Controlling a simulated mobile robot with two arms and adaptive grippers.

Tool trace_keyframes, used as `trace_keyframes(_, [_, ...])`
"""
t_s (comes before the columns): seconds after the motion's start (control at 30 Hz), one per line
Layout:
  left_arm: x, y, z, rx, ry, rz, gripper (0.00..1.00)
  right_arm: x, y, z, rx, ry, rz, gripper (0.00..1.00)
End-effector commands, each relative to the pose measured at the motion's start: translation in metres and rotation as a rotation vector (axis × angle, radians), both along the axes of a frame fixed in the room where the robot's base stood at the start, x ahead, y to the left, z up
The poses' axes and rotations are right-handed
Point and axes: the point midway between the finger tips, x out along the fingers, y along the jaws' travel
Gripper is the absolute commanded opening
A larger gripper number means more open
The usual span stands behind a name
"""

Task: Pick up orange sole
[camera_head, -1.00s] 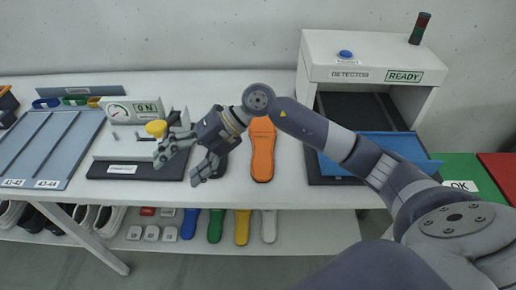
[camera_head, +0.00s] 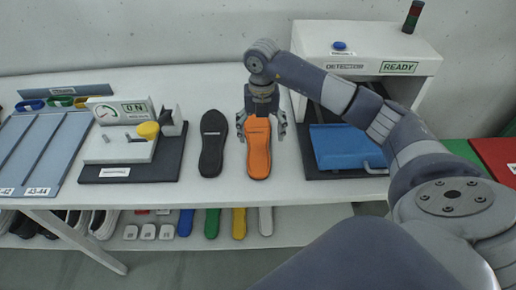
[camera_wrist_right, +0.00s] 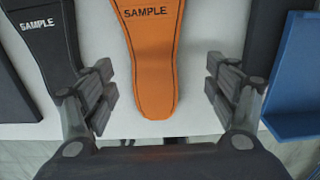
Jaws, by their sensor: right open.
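The orange sole (camera_head: 259,160) lies flat on the white table, heel end toward the table's front edge. It also shows in the right wrist view (camera_wrist_right: 151,60), marked "SAMPLE". My right gripper (camera_head: 261,128) is open above the sole's far part, with one finger on each side of it. In the right wrist view the open fingers (camera_wrist_right: 160,92) stand apart from the sole, with white table showing between. My left gripper is not in view.
A black sole (camera_head: 212,145) lies just left of the orange one. A gauge fixture (camera_head: 130,150) stands further left. The detector (camera_head: 365,50) and a blue tray (camera_head: 345,148) are at the right.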

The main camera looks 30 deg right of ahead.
Motion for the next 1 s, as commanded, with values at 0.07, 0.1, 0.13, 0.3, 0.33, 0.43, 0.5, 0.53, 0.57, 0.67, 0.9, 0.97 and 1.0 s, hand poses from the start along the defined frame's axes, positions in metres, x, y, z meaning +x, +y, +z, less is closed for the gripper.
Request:
trace_keyframes(0.07, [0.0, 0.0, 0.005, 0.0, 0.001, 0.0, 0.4, -0.001, 0.003, -0.006, 0.001, 0.003, 0.001, 0.8])
trace_keyframes(0.1, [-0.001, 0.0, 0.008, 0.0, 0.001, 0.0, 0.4, -0.001, 0.005, -0.011, 0.001, 0.004, 0.002, 0.8])
trace_keyframes(0.13, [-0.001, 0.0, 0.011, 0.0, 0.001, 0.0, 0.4, -0.002, 0.007, -0.015, 0.003, 0.005, 0.003, 0.8])
trace_keyframes(0.3, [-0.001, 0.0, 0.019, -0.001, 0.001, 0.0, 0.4, -0.001, 0.01, -0.041, 0.002, 0.003, 0.0, 0.8])
trace_keyframes(0.33, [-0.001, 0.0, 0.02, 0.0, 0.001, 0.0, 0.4, -0.001, 0.01, -0.044, 0.002, 0.003, 0.0, 0.8])
trace_keyframes(0.43, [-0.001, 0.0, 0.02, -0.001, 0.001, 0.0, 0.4, -0.001, 0.01, -0.051, 0.002, 0.001, 0.001, 0.8])
trace_keyframes(0.5, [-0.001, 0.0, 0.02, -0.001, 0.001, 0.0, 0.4, -0.001, 0.01, -0.052, 0.002, -0.001, 0.002, 0.8])
trace_keyframes(0.53, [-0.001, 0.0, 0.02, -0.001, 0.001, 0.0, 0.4, -0.001, 0.01, -0.053, 0.002, -0.001, 0.002, 0.8])
trace_keyframes(0.57, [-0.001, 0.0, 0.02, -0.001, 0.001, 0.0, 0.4, -0.001, 0.01, -0.052, 0.002, -0.001, 0.002, 0.8])
trace_keyframes(0.67, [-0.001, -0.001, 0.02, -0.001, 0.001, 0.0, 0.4, -0.001, 0.01, -0.052, 0.002, -0.001, 0.002, 0.78])
trace_keyframes(0.9, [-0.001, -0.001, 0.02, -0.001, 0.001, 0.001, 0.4, -0.001, 0.01, -0.052, 0.001, 0.0, 0.002, 0.25])
trace_keyframes(0.97, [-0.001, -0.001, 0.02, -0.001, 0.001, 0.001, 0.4, -0.001, 0.01, -0.052, 0.001, 0.0, 0.002, 0.25])
trace_keyframes(1.0, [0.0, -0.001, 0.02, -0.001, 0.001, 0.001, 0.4, -0.001, 0.01, -0.052, 0.002, -0.001, 0.002, 0.25])
